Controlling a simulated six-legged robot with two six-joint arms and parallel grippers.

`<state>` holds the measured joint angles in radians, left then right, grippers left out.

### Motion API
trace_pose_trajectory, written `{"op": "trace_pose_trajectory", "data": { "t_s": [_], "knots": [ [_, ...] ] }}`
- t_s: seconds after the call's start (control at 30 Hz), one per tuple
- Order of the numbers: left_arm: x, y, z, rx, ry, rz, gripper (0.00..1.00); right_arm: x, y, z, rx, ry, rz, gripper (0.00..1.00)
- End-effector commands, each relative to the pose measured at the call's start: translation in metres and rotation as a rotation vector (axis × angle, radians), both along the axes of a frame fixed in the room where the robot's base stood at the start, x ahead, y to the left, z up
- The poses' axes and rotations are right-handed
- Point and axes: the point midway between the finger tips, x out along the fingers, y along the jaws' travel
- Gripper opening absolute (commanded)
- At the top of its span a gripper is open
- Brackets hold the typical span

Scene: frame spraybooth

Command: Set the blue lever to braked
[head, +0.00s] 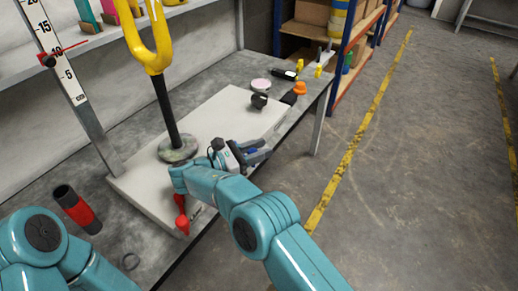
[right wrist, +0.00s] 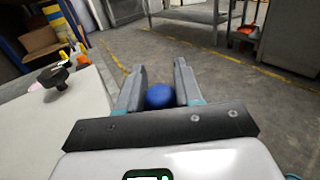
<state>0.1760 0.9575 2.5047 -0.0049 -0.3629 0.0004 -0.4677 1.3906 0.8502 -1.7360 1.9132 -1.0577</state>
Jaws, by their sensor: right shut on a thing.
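The blue lever shows as a round blue knob (right wrist: 159,96) between the two grey fingers of my right gripper (right wrist: 159,76) in the right wrist view. The fingers are shut on it, one on each side. In the head view my right gripper (head: 260,150) is at the right edge of the pale slab, and a small bit of blue shows by its fingers. The lever's shaft and base are hidden, so I cannot tell its setting. My left gripper is out of view.
A red lever (head: 181,222) stands at the slab's front edge. A yellow fork (head: 150,45) on a black post rises from the pale slab (head: 225,105). A black knob (head: 259,101) and an orange knob (head: 299,88) are farther back. A red-black cylinder (head: 76,209) is at left.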

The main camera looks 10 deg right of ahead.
Motion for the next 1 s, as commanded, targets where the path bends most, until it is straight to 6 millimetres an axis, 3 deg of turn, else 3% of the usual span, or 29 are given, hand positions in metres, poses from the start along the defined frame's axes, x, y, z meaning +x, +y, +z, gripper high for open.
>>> {"op": "trace_pose_trajectory", "data": {
  "t_s": [0.03,0.1,0.47,0.67,1.0],
  "knots": [
    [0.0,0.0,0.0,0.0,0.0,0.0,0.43,0.0,0.0,0.0,-0.001,0.0,-0.002,0.38],
    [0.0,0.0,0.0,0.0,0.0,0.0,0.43,0.0,0.0,0.0,-0.001,0.0,-0.002,0.56],
    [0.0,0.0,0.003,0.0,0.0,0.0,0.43,0.0,0.0,0.006,0.0,-0.001,0.0,0.56],
    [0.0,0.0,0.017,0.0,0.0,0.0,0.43,0.0,0.0,0.048,0.001,-0.004,0.001,0.56],
    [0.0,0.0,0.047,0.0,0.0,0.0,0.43,0.0,0.0,0.141,0.001,-0.003,0.0,0.56]
  ]
}}
